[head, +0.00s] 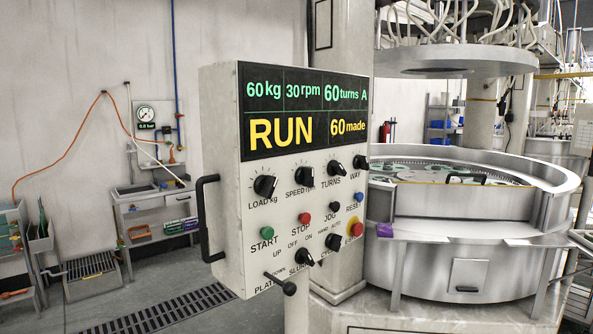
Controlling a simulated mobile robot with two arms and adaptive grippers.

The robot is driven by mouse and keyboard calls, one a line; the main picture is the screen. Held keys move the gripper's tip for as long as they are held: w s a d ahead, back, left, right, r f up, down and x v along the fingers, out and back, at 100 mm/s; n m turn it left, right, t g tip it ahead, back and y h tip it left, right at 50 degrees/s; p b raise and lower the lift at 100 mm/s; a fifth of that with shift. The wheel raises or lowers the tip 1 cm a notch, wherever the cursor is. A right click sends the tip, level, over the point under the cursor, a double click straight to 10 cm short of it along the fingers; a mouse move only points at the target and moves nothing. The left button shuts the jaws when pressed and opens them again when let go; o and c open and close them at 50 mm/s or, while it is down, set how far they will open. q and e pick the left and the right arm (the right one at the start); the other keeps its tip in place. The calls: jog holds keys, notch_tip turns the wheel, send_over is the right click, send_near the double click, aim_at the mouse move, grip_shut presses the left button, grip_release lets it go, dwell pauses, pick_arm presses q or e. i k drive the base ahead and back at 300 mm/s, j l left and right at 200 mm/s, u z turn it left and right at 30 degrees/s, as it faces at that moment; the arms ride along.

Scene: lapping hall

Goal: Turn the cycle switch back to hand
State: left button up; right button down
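The cycle switch (333,242) is a small black knob low on the right of the light grey control panel (230,150). The words HAND and AUTO stand above it, and its CYCLE label is partly hidden. Its pointer is too small to tell which word it faces. The display (303,110) reads 60 kg, 30 rpm, 60 turns A, RUN and 60 made. Neither of my grippers is in view.
Close by are the slurry switch (303,258), the platen lever (280,283), the red stop button (304,218) and the red emergency stop (355,228). A black handle (206,218) juts from the panel's left side. The round lapping machine (470,240) stands behind right.

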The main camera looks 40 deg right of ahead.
aim_at(334, 242)
jog(key=z, duration=1.35)
